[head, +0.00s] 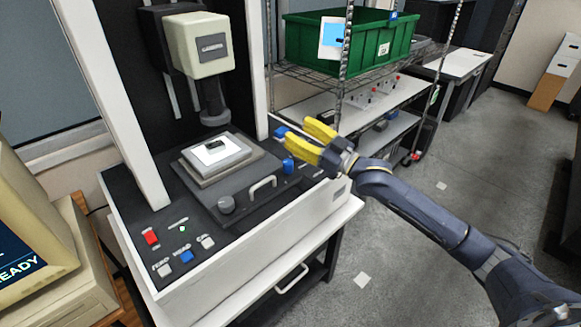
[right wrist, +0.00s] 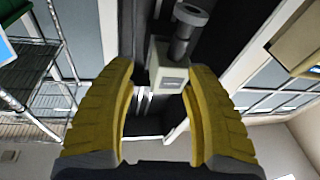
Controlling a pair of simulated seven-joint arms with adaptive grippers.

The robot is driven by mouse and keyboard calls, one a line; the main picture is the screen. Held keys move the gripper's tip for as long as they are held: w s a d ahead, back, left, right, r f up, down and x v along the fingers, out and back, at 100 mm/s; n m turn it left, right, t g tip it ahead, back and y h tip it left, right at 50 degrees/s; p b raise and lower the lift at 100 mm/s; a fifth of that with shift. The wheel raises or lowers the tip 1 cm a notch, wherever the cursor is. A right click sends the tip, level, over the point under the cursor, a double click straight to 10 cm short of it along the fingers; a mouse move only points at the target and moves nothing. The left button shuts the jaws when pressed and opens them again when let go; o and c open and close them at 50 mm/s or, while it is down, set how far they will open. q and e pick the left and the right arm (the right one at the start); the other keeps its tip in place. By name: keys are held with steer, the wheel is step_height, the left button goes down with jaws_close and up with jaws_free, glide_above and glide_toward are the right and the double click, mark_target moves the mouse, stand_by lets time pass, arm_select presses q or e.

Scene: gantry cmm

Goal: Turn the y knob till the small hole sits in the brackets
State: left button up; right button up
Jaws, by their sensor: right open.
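A grey round knob (head: 226,204) stands at the stage's front left corner. A blue knob (head: 288,165) stands at the stage's right side. I cannot read which is the y knob, and the small hole and brackets cannot be made out. My right gripper (head: 298,137) has yellow fingers, open and empty. In the head view it appears just above the blue knob, apart from it. In the right wrist view the open fingers (right wrist: 160,100) frame the machine's optical head (right wrist: 172,68).
The machine's column and lens (head: 212,105) stand over the plate. A stage handle (head: 263,187) and buttons (head: 186,257) are in front. A monitor reading READY (head: 22,265) is at left. A wire shelf with a green bin (head: 345,65) stands behind my right arm.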

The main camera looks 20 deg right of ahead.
steer(key=w+a+r+n+g+y, duration=0.2)
steer(key=a+r+n+y, duration=0.2)
steer(key=a+r+n, duration=0.45)
steer(key=w+a+r+n+g+y, duration=0.1)
steer(key=a+r+n+g+y, duration=0.3)
steer(key=r, duration=0.8)
steer(key=s+a+r+n+g+y, duration=0.1)
steer(key=s+a+r+n+g, duration=0.25)
steer(key=a+n+g, duration=0.55)
steer(key=n+g+h, duration=0.1)
steer(key=n+h, duration=1.1)
steer(key=h, duration=0.9)
glide_above(288, 161)
step_height(288, 161, down, 22)
steer(key=shift+m, duration=0.25)
step_height(288, 161, down, 16)
steer(key=shift+s+f, duration=0.1)
steer(key=shift+f, duration=0.05)
